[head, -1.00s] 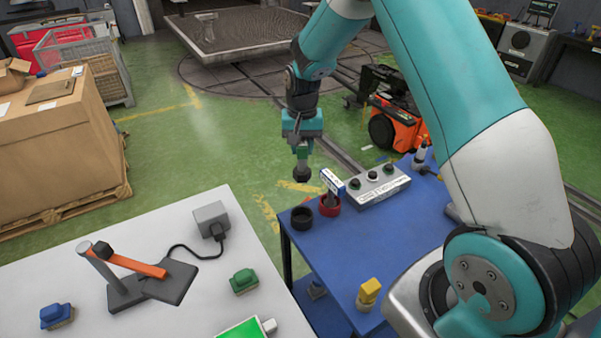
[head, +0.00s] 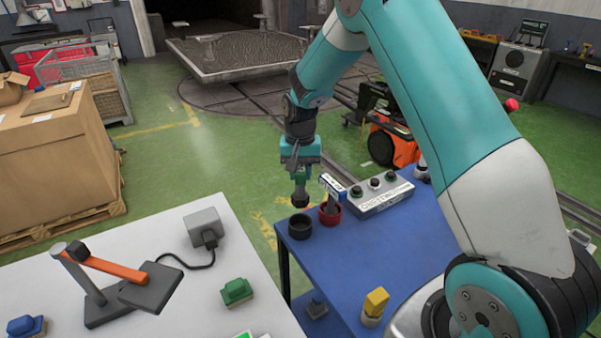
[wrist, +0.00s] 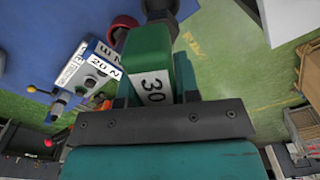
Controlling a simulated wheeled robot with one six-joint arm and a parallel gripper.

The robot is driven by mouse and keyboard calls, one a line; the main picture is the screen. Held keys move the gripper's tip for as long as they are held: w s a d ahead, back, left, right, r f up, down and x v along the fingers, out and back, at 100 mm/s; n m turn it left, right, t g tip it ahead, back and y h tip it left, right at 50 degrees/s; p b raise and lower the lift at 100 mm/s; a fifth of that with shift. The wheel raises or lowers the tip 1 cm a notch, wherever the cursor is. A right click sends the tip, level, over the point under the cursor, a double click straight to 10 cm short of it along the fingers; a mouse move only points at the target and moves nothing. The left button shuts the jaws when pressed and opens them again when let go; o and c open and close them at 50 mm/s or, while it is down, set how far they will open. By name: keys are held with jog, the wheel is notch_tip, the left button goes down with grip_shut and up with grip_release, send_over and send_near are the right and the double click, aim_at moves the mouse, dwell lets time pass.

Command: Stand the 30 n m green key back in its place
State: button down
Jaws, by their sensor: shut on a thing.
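My gripper (head: 301,167) is shut on the green key (wrist: 152,62), which has a white label reading 30. The key hangs upright, its dark lower end (head: 300,200) pointing down. A black ring-shaped holder (head: 300,227) on the blue table appears empty. In the head view the key's end shows just above this holder's far rim; I cannot tell whether it is directly over it or behind it. In the wrist view the key's far end hides what lies beneath.
A red holder (head: 329,215) beside the black one bears a key with a blue and white label (head: 333,186), marked 20 N in the wrist view. A grey button box (head: 378,195) stands to its right.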

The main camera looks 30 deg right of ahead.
aim_at(300, 197)
jog(key=shift+s, duration=0.15)
jog(key=shift+f+b, duration=1.85)
jog(key=shift+f, duration=1.05)
jog(key=shift+f+b, duration=1.45)
jog(key=shift+f, duration=1.1)
jog(key=c, duration=0.8)
grip_release()
jog(key=shift+r, duration=0.15)
notch_tip(300, 197, up, 17)
jog(key=b, duration=0.2)
jog(key=shift+r+b, duration=0.1)
jog(key=shift+b, duration=0.25)
